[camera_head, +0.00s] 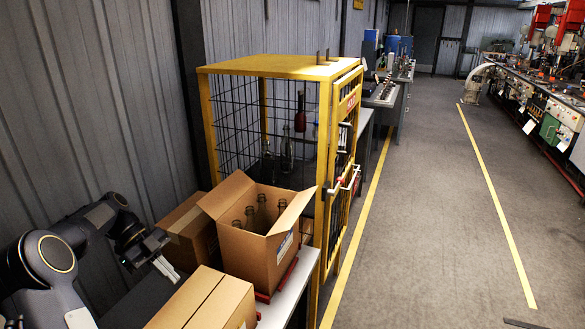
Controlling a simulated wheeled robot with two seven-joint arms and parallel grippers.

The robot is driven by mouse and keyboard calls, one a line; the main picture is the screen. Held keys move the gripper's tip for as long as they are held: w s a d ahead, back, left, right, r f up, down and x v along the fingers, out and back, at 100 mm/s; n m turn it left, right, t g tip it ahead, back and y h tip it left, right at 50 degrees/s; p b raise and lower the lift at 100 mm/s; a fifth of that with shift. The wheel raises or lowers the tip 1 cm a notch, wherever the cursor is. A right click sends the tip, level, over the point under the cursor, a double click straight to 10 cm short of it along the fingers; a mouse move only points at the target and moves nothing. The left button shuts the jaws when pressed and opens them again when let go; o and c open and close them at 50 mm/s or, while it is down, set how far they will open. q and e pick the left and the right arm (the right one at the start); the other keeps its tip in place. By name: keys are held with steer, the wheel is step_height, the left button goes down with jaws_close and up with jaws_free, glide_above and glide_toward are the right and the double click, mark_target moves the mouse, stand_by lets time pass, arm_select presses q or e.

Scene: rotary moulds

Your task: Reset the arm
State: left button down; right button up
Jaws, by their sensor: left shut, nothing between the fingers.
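My left arm comes in from the left edge and bends over the near end of the table. Its gripper (166,268) is shut and empty, fingers pointing down to the right, left of the open cardboard box (259,258). The gripper looks apart from the boxes. The open box holds several dark glass bottles (262,209) standing upright, its flaps raised. My right gripper is not in view.
A closed carton (206,302) stands in front of the open box, another carton (187,230) behind my gripper. A yellow-framed wire cage (277,67) with bottles inside stands beyond. The grey wall (90,100) is close on the left. The floor aisle (430,220) is clear.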

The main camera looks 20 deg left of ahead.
arm_select(q)
steer(key=s+d+r+n+t+y, duration=0.1)
steer(key=s+d+r+n+y, duration=0.1)
steer(key=d+r+n, duration=0.35)
steer(key=s+d+r+n+y, duration=0.2)
steer(key=d+r, duration=0.1)
steer(key=d, duration=0.5)
steer(key=s+d+f+n+t, duration=0.1)
steer(key=s+d+n+t, duration=0.1)
steer(key=s+d+n, duration=0.3)
steer(key=s+d+f+n+t+y, duration=0.1)
steer(key=s+d+f+n+t, duration=0.1)
steer(key=s+d+n, duration=0.4)
steer(key=s+n+t, duration=0.1)
steer(key=s+n, duration=0.1)
steer(key=s, duration=0.1)
steer(key=shift+d+f+y, duration=0.2)
steer(key=shift+f+y, duration=0.1)
